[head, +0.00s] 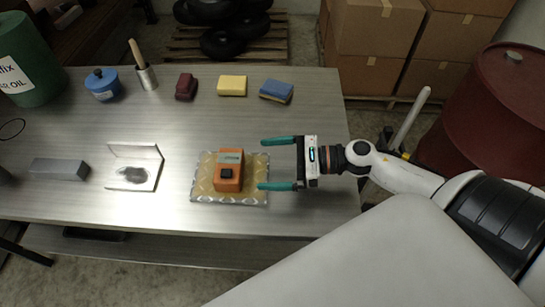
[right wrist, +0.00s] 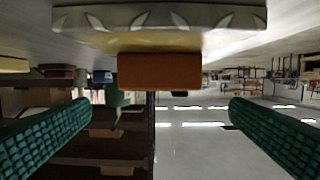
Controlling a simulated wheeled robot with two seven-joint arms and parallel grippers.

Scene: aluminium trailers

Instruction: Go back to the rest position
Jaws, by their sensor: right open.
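My right gripper (head: 279,163) is open and empty at the right part of the metal table, its teal fingers pointing left. Its fingers also show at both sides of the right wrist view (right wrist: 160,125). An orange device with a dark button (head: 229,171) sits on a patterned tread-plate mat (head: 254,195), just left of the fingertips. The lower finger reaches over or beside the mat's right edge; I cannot tell whether they touch. In the right wrist view the orange device (right wrist: 158,71) lies ahead between the fingers and apart from them. My left gripper is not in view.
On the metal table (head: 120,215) are a red block (head: 186,86), yellow block (head: 232,85), blue block (head: 276,91), blue pot (head: 103,85), metal cup (head: 147,78), open white case (head: 134,172) and grey block (head: 60,169). A red drum (head: 495,110) and cartons (head: 375,40) stand right.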

